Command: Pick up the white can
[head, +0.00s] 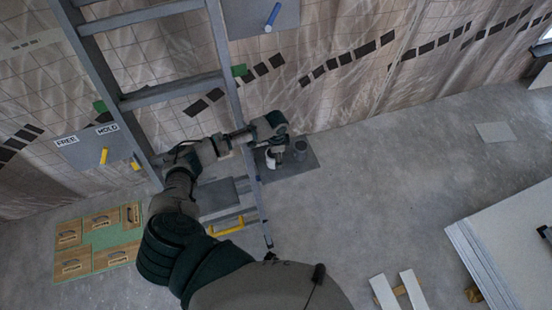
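One arm of mine enters from the bottom and bends out to the left, then back right; I take it as the left. Its gripper (277,150) is over the dark mat (308,163) on the floor, close to a small white can (270,160). The gripper partly hides the can. The fingers are too small and dark to show whether they are open or touching it. A grey can (300,147) stands just right of the gripper. My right gripper is not in view.
A ladder (166,91) leans left of the gripper, its right rail close to my forearm. Wooden panels (102,220) lie on a green mat. Pale stacked sheets (510,245) are at right. Floor between is clear.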

